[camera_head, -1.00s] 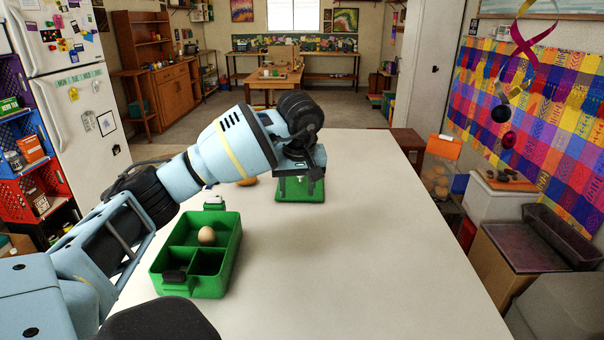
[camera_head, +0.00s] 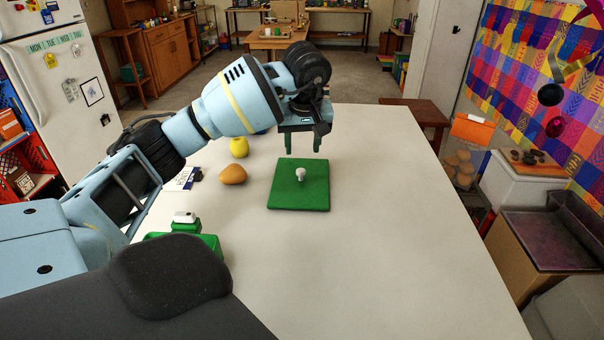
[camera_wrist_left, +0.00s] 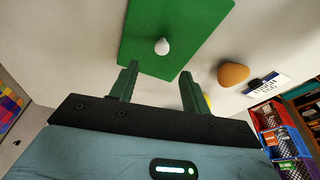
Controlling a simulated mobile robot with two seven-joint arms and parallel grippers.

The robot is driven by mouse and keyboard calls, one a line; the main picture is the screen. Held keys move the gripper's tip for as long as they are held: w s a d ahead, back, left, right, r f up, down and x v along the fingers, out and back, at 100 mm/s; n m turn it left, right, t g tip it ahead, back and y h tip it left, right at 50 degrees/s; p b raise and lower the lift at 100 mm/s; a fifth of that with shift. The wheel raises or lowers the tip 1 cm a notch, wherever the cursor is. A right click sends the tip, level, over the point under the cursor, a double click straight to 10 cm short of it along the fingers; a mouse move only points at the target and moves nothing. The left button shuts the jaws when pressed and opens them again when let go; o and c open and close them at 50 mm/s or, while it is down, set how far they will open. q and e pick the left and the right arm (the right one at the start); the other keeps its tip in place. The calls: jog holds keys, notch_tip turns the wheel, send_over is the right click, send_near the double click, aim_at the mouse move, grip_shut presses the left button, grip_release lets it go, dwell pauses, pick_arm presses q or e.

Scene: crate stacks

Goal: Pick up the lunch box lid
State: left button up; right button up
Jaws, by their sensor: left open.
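The green lunch box lid (camera_head: 300,199) lies flat on the white table, with a small white knob (camera_head: 300,175) standing on it. My left gripper (camera_head: 302,150) is open and empty, its fingers pointing down, above and just behind the lid's far edge. In the left wrist view, the lid (camera_wrist_left: 180,25) and its knob (camera_wrist_left: 162,46) show beyond the two spread green fingers (camera_wrist_left: 157,80). The green lunch box (camera_head: 208,240) is at the lower left, mostly hidden by my own arm and body. My right gripper is not in view.
A brown potato-like item (camera_head: 233,174) and a yellow fruit (camera_head: 239,147) lie left of the lid. A white card (camera_head: 181,179) with lettering is further left. The table (camera_head: 400,240) is clear to the right and in front of the lid.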

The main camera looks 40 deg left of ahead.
aim_at(301, 170)
pick_arm(q)
jog(key=x, duration=0.2)
jog(key=shift+f, duration=0.3)
jog(key=shift+x, duration=2.55)
jog(key=shift+s+d, duration=0.1)
jog(key=shift+s, duration=0.05)
grip_shut()
